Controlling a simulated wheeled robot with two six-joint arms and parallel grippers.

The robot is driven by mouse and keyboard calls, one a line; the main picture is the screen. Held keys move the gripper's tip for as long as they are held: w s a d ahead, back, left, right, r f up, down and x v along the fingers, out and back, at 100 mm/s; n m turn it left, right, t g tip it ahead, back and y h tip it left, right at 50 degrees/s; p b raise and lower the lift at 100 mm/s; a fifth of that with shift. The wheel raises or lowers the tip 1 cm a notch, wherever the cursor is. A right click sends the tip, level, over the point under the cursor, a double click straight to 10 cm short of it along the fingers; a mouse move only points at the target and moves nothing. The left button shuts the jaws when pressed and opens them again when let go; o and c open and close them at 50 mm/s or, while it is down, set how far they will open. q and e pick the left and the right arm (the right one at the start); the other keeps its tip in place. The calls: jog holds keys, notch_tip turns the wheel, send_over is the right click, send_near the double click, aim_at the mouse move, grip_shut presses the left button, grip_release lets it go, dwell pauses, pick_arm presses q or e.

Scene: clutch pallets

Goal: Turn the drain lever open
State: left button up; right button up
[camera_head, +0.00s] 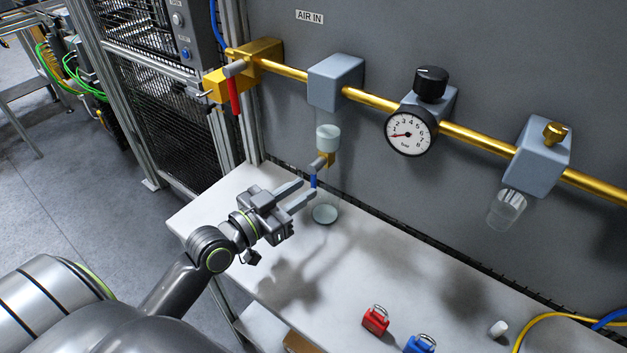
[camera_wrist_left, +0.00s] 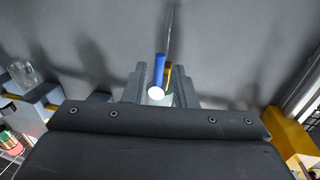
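The drain lever (camera_head: 314,181) is a small blue handle on a brass valve (camera_head: 326,158) under the clear bowl (camera_head: 328,138) of the first grey block. It hangs downward in the head view. My left gripper (camera_head: 303,192) is at the lever, its fingers apart. In the left wrist view the blue lever (camera_wrist_left: 160,70) with its pale round end stands between the two open fingertips, with gaps visible beside it. Whether a finger touches it I cannot tell. My right gripper is not in view.
A round dish (camera_head: 325,214) sits on the white bench (camera_head: 365,255) below the drain. A red padlock (camera_head: 375,321), a blue padlock (camera_head: 420,345) and a white cylinder (camera_head: 498,329) lie near the front. A red-handled valve (camera_head: 234,97) and a gauge (camera_head: 410,132) are on the brass pipe.

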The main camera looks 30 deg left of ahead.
aim_at(313, 183)
pick_arm(q)
jog(key=shift+x, duration=2.1)
grip_shut()
